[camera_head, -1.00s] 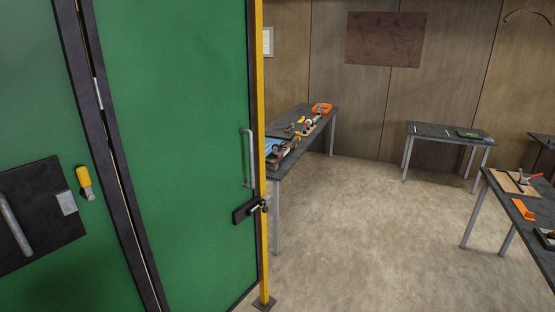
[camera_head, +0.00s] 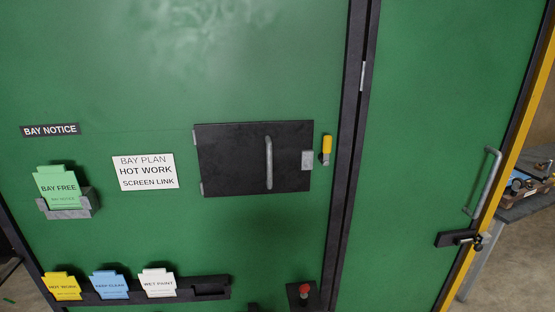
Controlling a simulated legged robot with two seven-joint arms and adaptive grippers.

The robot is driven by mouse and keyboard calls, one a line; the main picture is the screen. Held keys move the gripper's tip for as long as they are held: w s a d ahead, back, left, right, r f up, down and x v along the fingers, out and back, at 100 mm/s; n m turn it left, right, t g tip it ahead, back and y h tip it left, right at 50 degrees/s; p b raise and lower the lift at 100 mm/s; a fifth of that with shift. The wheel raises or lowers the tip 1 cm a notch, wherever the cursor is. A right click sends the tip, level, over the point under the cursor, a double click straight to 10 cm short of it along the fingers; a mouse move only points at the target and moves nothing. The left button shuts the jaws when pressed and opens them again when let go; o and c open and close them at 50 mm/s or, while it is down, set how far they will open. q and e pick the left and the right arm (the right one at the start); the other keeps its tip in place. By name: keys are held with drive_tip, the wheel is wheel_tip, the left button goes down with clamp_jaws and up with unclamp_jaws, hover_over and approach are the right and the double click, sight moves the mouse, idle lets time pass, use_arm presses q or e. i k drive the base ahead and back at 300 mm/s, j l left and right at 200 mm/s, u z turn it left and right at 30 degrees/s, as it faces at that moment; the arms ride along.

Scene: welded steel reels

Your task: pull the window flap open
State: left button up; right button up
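The window flap (camera_head: 232,160) is a black rectangular plate on the green wall panel, near the middle of the head view. It lies flat against the panel and looks closed. Hinges show along its left edge. A grey vertical bar handle (camera_head: 268,163) stands on its right half. A light metal plate (camera_head: 307,160) sits at its right edge, and a yellow-handled latch (camera_head: 326,149) is on the panel just right of it. Neither of my grippers shows in the view.
A green door (camera_head: 430,130) with a grey handle (camera_head: 486,182) and black latch (camera_head: 458,238) is at right. Card holders, a rail (camera_head: 208,288) and a red button (camera_head: 304,290) sit below the flap. A workbench (camera_head: 524,207) stands beyond the yellow post.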

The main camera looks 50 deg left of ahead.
sight(247, 158)
drive_tip(key=j+u, duration=0.1)
drive_tip(key=u, duration=0.65)
drive_tip(key=i+j+u, duration=0.1)
drive_tip(key=u, duration=0.7)
